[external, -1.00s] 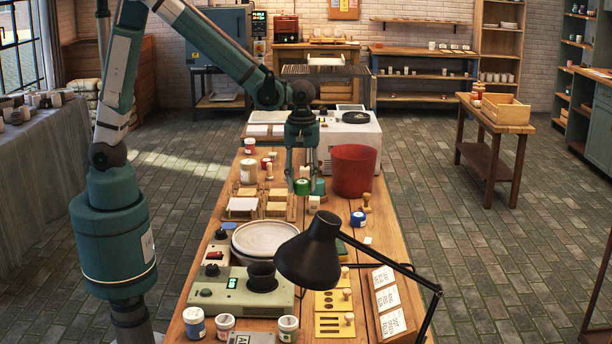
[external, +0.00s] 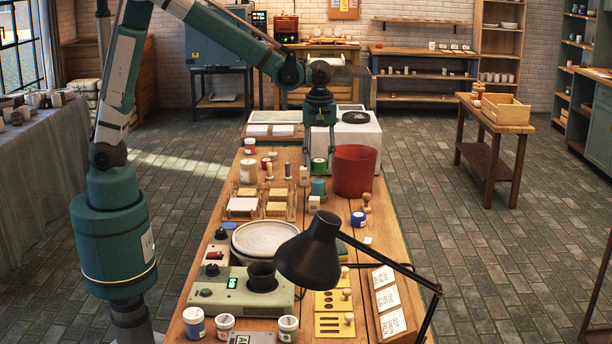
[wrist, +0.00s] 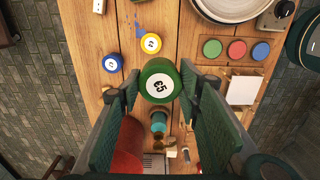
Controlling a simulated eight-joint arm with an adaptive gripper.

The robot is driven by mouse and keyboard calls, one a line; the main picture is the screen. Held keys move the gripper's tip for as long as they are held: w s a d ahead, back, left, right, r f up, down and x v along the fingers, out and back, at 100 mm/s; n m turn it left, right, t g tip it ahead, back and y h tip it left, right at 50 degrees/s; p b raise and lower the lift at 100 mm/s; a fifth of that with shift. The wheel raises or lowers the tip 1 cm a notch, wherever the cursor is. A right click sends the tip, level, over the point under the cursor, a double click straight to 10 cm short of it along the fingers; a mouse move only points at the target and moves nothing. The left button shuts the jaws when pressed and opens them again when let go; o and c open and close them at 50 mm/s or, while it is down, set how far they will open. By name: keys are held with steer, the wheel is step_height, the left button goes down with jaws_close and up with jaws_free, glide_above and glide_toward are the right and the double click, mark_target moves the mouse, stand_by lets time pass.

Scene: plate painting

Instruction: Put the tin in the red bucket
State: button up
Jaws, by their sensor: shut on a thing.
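My gripper (external: 318,160) is shut on a green tin (external: 319,166) and holds it above the table. In the wrist view the tin (wrist: 160,82) sits between the two fingertips, with its numbered white label facing the camera. The red bucket (external: 355,172) stands on the table just right of my gripper in the external view. Part of the bucket (wrist: 124,152) shows at the lower left of the wrist view, beside the left finger. The inside of the bucket is hidden in the external view.
A teal cylinder (external: 318,187) stands below the tin, near the bucket. A blue jar (external: 358,219) stands in front of the bucket.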

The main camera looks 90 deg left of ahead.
steer(key=w+a+n, duration=0.1)
steer(key=w+a, duration=0.4)
steer(key=a, duration=0.6)
steer(key=w+a+n, duration=0.1)
steer(key=w+a, duration=0.4)
steer(key=a, duration=0.7)
steer(key=w+a+n, duration=0.2)
steer(key=w+a, duration=0.3)
steer(key=a, duration=0.6)
step_height(320, 180, down, 12)
steer(key=shift+s+r, duration=0.15)
steer(key=shift+s, duration=0.1)
steer(key=shift+a, duration=0.1)
steer(key=shift+f+b, duration=0.3)
steer(key=shift+f, duration=2.8)
steer(key=shift+f+b, duration=0.3)
steer(key=shift+f, duration=1.55)
steer(key=shift+f, duration=0.15)
